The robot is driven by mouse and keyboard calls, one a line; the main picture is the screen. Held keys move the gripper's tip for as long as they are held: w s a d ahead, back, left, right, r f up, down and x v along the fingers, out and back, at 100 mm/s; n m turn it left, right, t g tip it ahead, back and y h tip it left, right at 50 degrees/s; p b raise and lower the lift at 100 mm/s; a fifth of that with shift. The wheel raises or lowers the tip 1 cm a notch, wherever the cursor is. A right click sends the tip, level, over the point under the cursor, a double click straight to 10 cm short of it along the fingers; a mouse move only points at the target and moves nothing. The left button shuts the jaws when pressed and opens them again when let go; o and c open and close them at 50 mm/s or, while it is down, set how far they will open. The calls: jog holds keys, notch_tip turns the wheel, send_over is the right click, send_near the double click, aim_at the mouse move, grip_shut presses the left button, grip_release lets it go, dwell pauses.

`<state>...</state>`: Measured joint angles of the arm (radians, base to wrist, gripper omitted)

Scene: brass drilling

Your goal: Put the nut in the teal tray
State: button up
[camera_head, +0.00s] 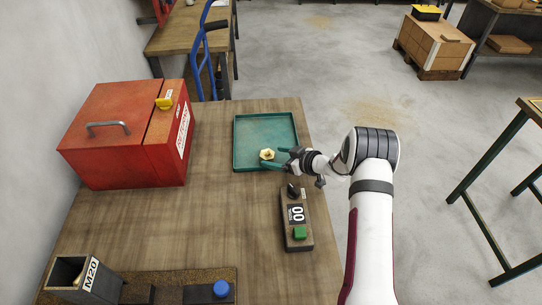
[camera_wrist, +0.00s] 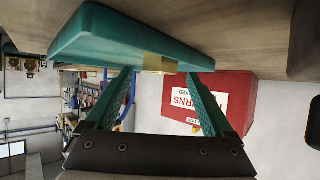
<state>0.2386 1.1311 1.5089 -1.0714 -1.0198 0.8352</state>
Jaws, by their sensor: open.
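The brass nut (camera_head: 267,154) shows within the outline of the teal tray (camera_head: 236,141), near its front edge. In the wrist view, which is upside down, the nut (camera_wrist: 158,63) overlaps the tray's rim (camera_wrist: 100,40). I cannot tell if it touches the tray floor. My gripper (camera_head: 276,158) comes in from the right, with its teal fingers at the nut. In the wrist view the fingers (camera_wrist: 160,75) are spread wide, with the nut between and just past the tips. A clear gap shows on both sides of the nut.
A red toolbox (camera_head: 120,145) stands left of the tray. A counter box (camera_head: 297,218) reading 00, with a green button, lies in front of the tray. An M20 bin (camera_head: 72,285) and a blue knob (camera_head: 221,288) are at the front left. The middle of the table is bare.

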jog(key=v, duration=0.9)
jog(key=shift+s+d, duration=0.1)
jog(key=s+d+r+m+h, duration=0.2)
jog(key=d+r+m+h, duration=0.25)
jog(key=r, duration=0.25)
jog(key=s+d+r+m+h, duration=0.1)
jog(key=d+r+m+h, duration=0.2)
jog(key=r+h, duration=0.25)
jog(key=s+a+r+m+g+y, duration=0.1)
jog(key=s+a+m+g, duration=0.1)
jog(key=s, duration=1)
jog(key=s+a+r+m+g+y, duration=0.1)
jog(key=s+a+m+g, duration=0.1)
jog(key=s+a+g, duration=0.2)
jog(key=s+a+m+g+y, duration=0.1)
jog(key=s+a, duration=0.6)
jog(key=s, duration=1.2)
jog(key=shift+s+a+r+m+g, duration=0.2)
jog(key=shift+s+r+m+g, duration=0.2)
jog(key=shift+m+g, duration=0.6)
jog(key=shift+w, duration=0.1)
